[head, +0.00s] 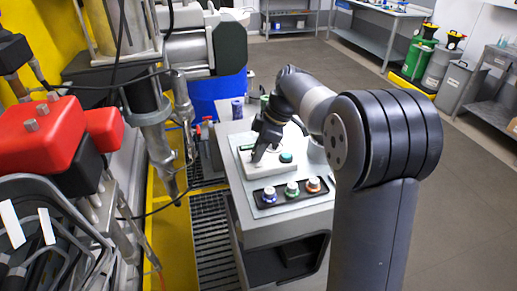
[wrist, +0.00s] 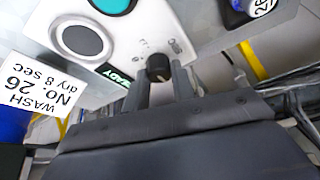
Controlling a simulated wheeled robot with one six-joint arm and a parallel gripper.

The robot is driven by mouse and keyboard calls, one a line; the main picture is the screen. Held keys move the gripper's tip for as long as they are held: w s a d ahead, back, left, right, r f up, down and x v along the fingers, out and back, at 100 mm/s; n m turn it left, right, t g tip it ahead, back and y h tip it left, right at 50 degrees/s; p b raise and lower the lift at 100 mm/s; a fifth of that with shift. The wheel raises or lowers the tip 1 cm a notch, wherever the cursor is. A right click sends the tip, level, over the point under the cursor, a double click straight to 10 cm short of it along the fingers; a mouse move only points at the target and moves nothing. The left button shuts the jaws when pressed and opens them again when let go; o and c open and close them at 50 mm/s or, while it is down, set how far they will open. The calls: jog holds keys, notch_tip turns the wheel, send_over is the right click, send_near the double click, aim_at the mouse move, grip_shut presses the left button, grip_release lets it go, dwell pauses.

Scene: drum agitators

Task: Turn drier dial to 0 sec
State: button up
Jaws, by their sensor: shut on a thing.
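The drier dial is a small black knob (wrist: 158,66) on a white control panel (wrist: 190,14), with small markings around it too fine to read. My gripper (wrist: 160,82) is shut on the dial, one finger on each side of it. In the head view my gripper (head: 259,155) reaches down onto the white control box (head: 285,167) and hides the dial. The dial's pointer direction cannot be made out clearly. A green-lit display (wrist: 116,76) reading READY sits beside the dial.
The panel also carries a round black button (wrist: 82,40) and a teal button (head: 286,157). Red-topped machinery (head: 45,135) stands left.

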jog(key=shift+n, duration=0.3)
jog(key=o, duration=1)
jog(key=v, duration=1)
jog(key=shift+d+r, duration=0.15)
jog(key=shift+r, duration=0.25)
jog(key=x, duration=1.1)
